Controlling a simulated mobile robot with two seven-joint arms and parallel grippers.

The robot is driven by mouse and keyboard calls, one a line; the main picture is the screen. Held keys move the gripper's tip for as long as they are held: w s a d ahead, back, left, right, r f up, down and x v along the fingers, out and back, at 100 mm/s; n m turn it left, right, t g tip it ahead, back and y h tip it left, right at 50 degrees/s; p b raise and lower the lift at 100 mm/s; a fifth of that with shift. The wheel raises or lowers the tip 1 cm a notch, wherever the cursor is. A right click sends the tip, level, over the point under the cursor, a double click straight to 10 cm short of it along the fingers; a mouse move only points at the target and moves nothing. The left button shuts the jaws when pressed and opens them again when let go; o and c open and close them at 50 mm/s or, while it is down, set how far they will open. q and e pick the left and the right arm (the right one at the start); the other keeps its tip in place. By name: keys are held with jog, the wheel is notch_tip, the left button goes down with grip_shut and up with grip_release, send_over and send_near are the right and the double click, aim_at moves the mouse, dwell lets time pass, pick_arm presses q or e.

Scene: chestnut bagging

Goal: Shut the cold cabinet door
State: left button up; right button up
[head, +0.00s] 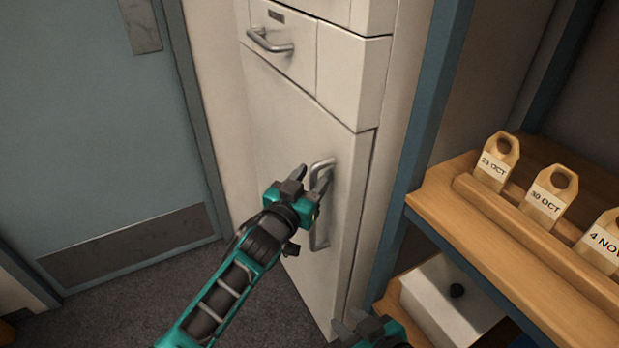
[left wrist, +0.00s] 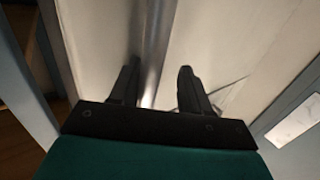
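The cold cabinet door (head: 290,150) is the tall off-white lower front, with a vertical metal handle (head: 319,238) near its right side. It stands about flush under the fronts above; I cannot tell whether a small gap is left. My left gripper (head: 311,175) is at the upper part of this handle. In the left wrist view the handle bar (left wrist: 156,45) runs between the two fingers of my left gripper (left wrist: 157,82), with space on both sides, so it is open around the bar. My right gripper (head: 350,322) is low at the bottom edge, partly cut off; its fingers are unclear.
Above the door is a front with a bar handle (head: 268,43). A blue-framed shelf with a wooden top (head: 445,205) holding dated tags (head: 549,195) stands right of the cabinet. A white box (head: 440,300) sits below. A grey-blue room door (head: 90,120) is left; the floor between is clear.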

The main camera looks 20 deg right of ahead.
pick_arm(q)
jog(key=shift+s+d+r, duration=0.25)
jog(key=shift+d+r, duration=0.15)
jog(key=shift+r, duration=0.15)
jog(key=shift+s+a+f+p, duration=0.15)
jog(key=shift+a+p, duration=0.05)
jog(key=shift+p, duration=0.15)
jog(key=p+v, duration=0.2)
jog(key=v, duration=1)
jog(key=shift+a+f, duration=0.3)
jog(key=shift+a, duration=0.2)
jog(key=s+a+f+n+y, duration=0.2)
jog(key=s+a+f+y, duration=0.1)
jog(key=a, duration=0.5)
jog(key=s+a+f+n+g+y, duration=0.1)
jog(key=s+a+f+y, duration=0.3)
jog(key=a, duration=0.5)
jog(key=s+a+f+n+g+y, duration=0.1)
jog(key=s+a+f+n+y, duration=0.2)
jog(key=s+a+f, duration=0.4)
jog(key=shift+a+f+y, duration=0.25)
jog(key=shift+a+y, duration=0.15)
jog(key=shift+a, duration=0.5)
